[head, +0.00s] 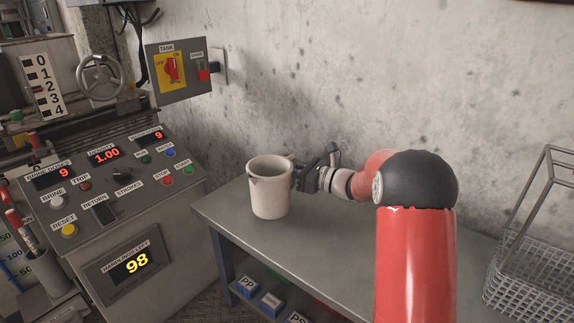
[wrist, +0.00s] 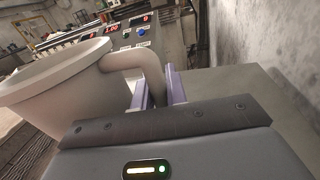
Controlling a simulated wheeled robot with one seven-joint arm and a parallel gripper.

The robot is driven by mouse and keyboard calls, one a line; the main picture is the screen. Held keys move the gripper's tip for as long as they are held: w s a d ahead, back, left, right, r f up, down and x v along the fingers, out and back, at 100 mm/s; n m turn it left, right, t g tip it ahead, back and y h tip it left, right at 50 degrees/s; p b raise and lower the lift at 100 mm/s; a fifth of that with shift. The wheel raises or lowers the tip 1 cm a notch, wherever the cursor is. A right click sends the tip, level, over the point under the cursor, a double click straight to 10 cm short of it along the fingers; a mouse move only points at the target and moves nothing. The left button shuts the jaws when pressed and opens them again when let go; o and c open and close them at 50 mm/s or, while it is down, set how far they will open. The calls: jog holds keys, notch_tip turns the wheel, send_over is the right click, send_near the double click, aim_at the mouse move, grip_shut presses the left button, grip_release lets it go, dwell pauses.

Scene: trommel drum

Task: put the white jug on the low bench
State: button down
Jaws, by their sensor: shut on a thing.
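The white jug (head: 270,190) is upright at the left part of the low bench (head: 330,248), a grey-topped bench along the wall. It appears at or just above the bench top; I cannot tell whether its base touches. My gripper (head: 300,177) comes from the right and is shut on the jug's handle. In the wrist view the jug (wrist: 55,75) fills the left side, and its handle (wrist: 148,68) runs between the two fingers of my gripper (wrist: 160,88). The jug's inside bottom is hidden.
A control panel (head: 115,180) with buttons and lit displays stands left of the bench. A switch box (head: 178,70) hangs on the wall above. A wire basket (head: 535,270) is at the right. Labelled blue bins (head: 270,303) sit below the bench top. The bench top beside the jug is clear.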

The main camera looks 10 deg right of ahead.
jog(key=shift+f+b, duration=0.3)
jog(key=shift+f, duration=0.55)
jog(key=shift+f, duration=0.45)
jog(key=c, duration=1.3)
grip_release()
jog(key=shift+c, duration=0.2)
jog(key=shift+d, duration=0.1)
jog(key=v, duration=0.7)
jog(key=shift+s+d+r, duration=0.1)
jog(key=shift+s+d, duration=0.05)
jog(key=shift+d, duration=0.05)
notch_tip(320, 180, up, 10)
jog(key=p, duration=0.8)
